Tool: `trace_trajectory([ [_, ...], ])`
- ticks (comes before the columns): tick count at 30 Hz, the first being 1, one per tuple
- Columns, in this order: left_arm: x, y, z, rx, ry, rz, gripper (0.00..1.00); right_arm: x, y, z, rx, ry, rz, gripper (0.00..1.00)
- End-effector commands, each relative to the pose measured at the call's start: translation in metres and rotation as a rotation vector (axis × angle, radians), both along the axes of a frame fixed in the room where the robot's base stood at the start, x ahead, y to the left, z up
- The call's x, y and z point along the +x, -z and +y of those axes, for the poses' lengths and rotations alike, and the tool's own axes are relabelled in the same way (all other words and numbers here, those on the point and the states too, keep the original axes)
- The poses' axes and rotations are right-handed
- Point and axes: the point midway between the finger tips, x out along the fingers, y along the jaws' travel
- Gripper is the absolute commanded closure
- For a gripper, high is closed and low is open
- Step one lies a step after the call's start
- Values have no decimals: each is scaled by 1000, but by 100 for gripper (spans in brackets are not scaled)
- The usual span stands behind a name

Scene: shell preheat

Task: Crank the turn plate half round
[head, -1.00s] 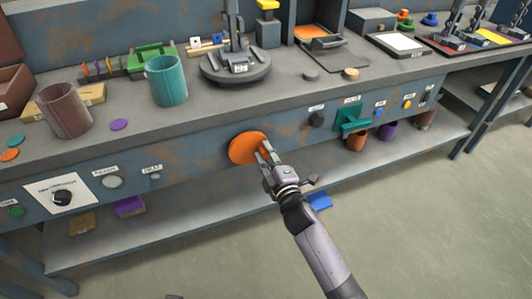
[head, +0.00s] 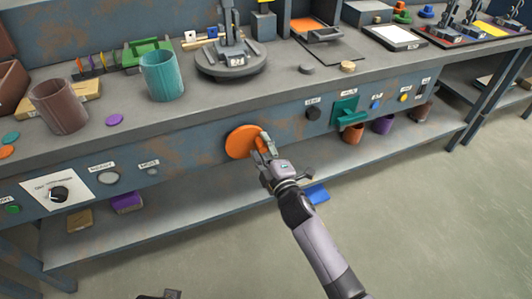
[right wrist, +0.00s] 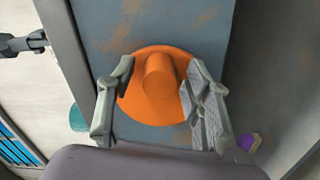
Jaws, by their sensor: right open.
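The turn plate (head: 231,66) is a dark grey round plate on the bench top with an upright grey fixture on it. Below it, on the bench front, is an orange crank disc (head: 242,142) with a thick round handle (right wrist: 160,76) sticking out from it. My right gripper (head: 262,143) is at the right side of the disc. In the right wrist view its open fingers (right wrist: 161,70) stand on either side of the handle, with gaps showing. A dark piece at the bottom edge of the head view may be my left gripper (head: 160,295); its jaws cannot be made out.
A green handle (head: 347,112) and small knobs are on the bench front to the right. A teal cup (head: 161,77) and a brown cup (head: 60,108) stand on top. A lower shelf runs beneath.

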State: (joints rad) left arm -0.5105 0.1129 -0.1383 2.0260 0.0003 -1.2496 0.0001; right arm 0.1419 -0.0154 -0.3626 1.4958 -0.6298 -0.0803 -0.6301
Motion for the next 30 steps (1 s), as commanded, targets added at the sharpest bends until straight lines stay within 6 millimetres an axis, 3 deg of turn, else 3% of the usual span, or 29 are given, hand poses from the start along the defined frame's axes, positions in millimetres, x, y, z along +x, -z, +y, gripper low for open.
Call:
trace_trajectory([
  [5,0,0,-1,-1,0,-1,60,-18,2,-6,-2,0,3,54],
  [18,0,-1,-2,-3,0,0,60,-99,2,-32,-1,0,4,54],
  [24,0,-1,-2,-3,0,0,60,-113,1,-37,-1,0,3,54],
  [30,0,-1,-2,-3,0,0,60,-114,1,-37,-1,0,2,54],
])
